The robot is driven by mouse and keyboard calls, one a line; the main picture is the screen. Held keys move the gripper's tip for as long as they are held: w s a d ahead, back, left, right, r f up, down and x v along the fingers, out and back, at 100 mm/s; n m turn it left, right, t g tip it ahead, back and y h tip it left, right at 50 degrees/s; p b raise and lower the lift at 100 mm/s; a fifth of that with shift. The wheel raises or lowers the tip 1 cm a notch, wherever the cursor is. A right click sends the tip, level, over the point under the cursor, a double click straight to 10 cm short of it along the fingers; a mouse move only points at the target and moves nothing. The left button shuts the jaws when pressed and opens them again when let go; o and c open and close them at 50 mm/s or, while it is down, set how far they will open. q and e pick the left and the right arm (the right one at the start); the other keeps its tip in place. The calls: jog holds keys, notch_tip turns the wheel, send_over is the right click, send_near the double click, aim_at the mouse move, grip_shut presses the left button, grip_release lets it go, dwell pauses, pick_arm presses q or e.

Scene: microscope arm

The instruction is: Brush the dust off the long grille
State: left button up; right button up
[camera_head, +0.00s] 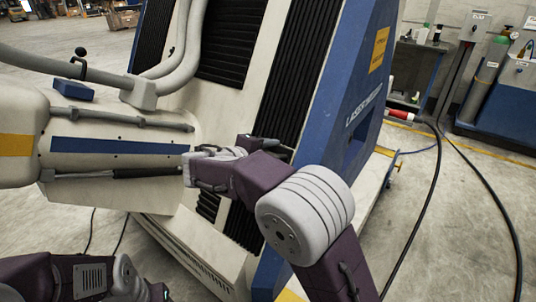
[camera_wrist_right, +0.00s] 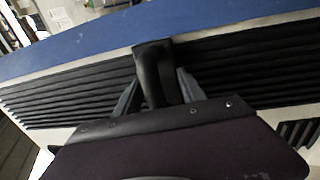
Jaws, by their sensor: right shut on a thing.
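The long grille (camera_head: 300,75) is a tall black ribbed strip on the slanted cream face of a big machine, beside its blue side panel. It fills the right wrist view as dark ribs (camera_wrist_right: 240,65). My right gripper (camera_head: 268,146) is at the grille's lower part, partly hidden by my own wrist. In the right wrist view its two fingers (camera_wrist_right: 158,92) are shut around a black handle (camera_wrist_right: 152,65), apparently the brush. Its bristles are hidden, so I cannot tell whether they touch the ribs. No dust can be made out. My left arm shows at bottom left, without its gripper.
A cream machine arm with a blue stripe (camera_head: 120,146) and grey hoses (camera_head: 190,40) stands left of my right gripper. A second black grille (camera_head: 232,40) is left of the long one. Black cables (camera_head: 425,190) lie on the open floor at right.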

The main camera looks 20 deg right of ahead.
jog(key=p+v, duration=0.1)
jog(key=v, duration=0.2)
jog(key=p+v, duration=0.1)
jog(key=v, duration=0.2)
jog(key=shift+w+d+r, duration=0.1)
jog(key=shift+d+r, duration=0.05)
jog(key=shift+r, duration=0.15)
jog(key=p+v, duration=0.1)
jog(key=v, duration=0.2)
jog(key=shift+w+r, duration=0.1)
jog(key=shift+r, duration=0.05)
dwell(0.4)
